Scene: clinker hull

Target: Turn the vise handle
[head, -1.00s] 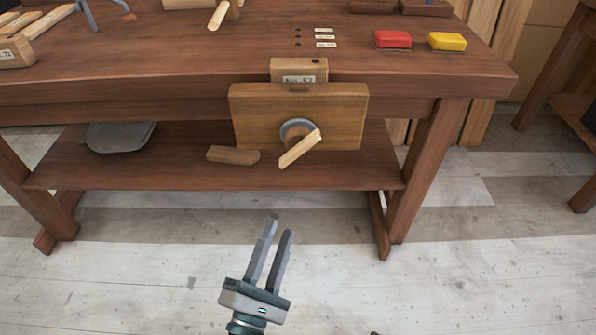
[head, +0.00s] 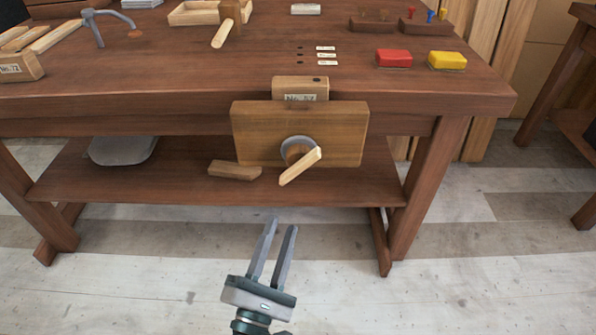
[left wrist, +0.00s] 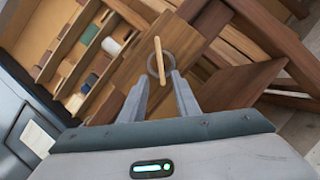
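The vise handle (head: 300,166) is a light wooden bar, slanted from lower left to upper right. It sits on a grey round hub (head: 297,148) on the front of the wooden vise jaw (head: 250,125), which hangs at the workbench's front edge. My left gripper (head: 273,226) is open and empty, below and in front of the handle, with its fingers pointing up toward the bench. In the left wrist view the handle (left wrist: 159,56) shows beyond the fingertips, between them in the picture and apart from them. My right gripper is not in view.
The workbench (head: 420,100) has a lower shelf (head: 330,192) holding a wood block (head: 234,170) and a grey tray (head: 122,150). On top are a red block (head: 393,58), a yellow block (head: 446,61), a mallet (head: 226,25) and a clamp (head: 108,24). The floor in front is clear.

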